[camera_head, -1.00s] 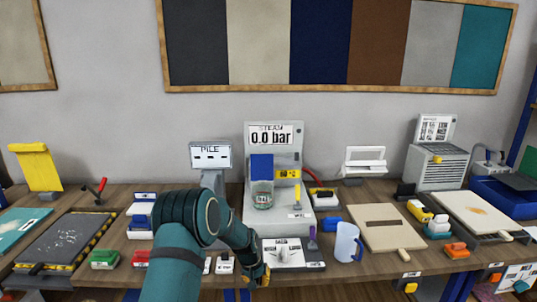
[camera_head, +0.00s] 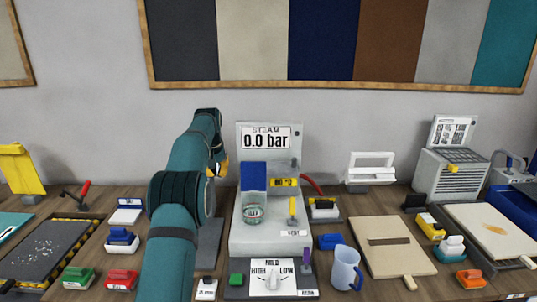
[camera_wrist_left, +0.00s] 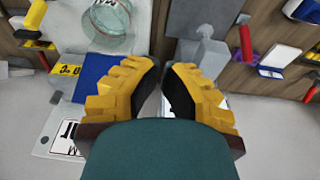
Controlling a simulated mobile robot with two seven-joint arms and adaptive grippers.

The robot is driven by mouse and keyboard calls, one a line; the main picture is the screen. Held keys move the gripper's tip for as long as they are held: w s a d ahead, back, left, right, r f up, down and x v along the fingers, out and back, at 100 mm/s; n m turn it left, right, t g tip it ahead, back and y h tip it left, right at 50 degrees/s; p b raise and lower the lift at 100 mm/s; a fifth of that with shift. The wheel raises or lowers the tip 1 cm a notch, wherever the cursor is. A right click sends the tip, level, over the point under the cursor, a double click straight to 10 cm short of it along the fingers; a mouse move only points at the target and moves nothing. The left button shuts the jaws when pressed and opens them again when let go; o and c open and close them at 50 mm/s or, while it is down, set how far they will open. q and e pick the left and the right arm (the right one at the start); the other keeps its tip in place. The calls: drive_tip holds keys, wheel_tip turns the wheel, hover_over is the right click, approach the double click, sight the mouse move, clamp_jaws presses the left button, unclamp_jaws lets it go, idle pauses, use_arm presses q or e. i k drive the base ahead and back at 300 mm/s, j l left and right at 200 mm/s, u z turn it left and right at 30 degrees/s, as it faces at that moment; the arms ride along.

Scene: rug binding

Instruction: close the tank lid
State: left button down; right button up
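The steam machine (camera_head: 270,238) has a glass tank (camera_head: 253,209) at its front, with a blue lid panel (camera_head: 253,176) standing upright behind and above it. The lid is raised, so the tank's top is uncovered. In the left wrist view the tank (camera_wrist_left: 108,28) is at upper left and the blue lid (camera_wrist_left: 92,76) lies below it, partly behind a finger. My left gripper (camera_head: 220,165) is just left of the lid, apart from it. In the left wrist view its yellow fingertips (camera_wrist_left: 160,68) nearly meet, with nothing between them. My right gripper is not seen.
A yellow-tagged lever (camera_head: 285,183) and a small yellow-handled switch (camera_head: 292,208) are right of the tank. A grey stand (camera_head: 208,245) is partly behind my left arm.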

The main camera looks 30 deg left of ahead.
sight(253, 173)
drive_tip(key=i, duration=0.85)
